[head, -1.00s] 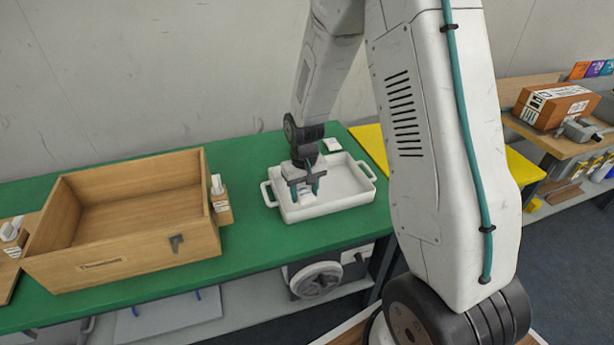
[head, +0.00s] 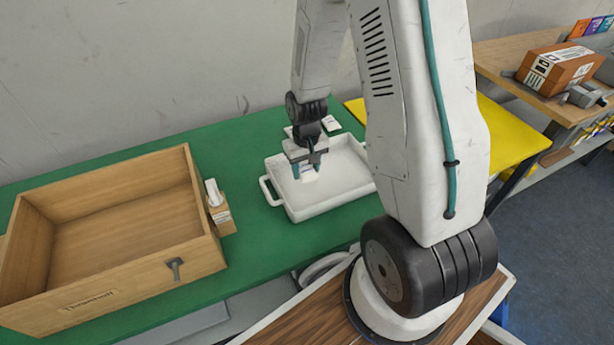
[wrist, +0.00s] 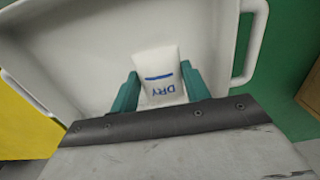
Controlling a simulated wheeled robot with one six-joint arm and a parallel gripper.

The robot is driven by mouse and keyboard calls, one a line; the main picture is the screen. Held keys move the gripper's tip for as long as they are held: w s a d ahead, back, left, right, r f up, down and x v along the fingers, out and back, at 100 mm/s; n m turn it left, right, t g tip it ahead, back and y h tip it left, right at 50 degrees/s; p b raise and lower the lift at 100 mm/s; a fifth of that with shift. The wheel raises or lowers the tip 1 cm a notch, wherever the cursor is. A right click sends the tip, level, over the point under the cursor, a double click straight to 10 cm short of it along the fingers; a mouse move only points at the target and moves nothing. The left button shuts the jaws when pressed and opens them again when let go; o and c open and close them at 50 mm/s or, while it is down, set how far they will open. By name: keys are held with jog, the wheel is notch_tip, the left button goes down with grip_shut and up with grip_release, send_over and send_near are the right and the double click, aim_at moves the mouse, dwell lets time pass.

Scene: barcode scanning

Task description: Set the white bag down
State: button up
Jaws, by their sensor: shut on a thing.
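The white bag (wrist: 160,76) bears blue lettering that reads "DRY" and a blue stripe. My gripper (wrist: 156,90) is shut on it, with one teal finger on each side. In the head view the bag (head: 309,176) shows as a small white patch between the fingers of my gripper (head: 309,171), over the left part of the white tray (head: 334,202). The tray has raised walls and handles. I cannot tell whether the bag touches the tray's floor.
A large wooden box (head: 150,272) stands on the green table (head: 252,235) left of the tray. A small holder with a white bottle (head: 214,193) is beside it. A white item (head: 331,124) lies behind the tray. A yellow surface (head: 508,135) and a shelf with a cardboard box (head: 556,72) are at right.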

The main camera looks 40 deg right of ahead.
aim_at(306, 186)
jog(key=shift+f, duration=2.05)
jog(key=shift+f, duration=0.1)
jog(key=o, duration=1)
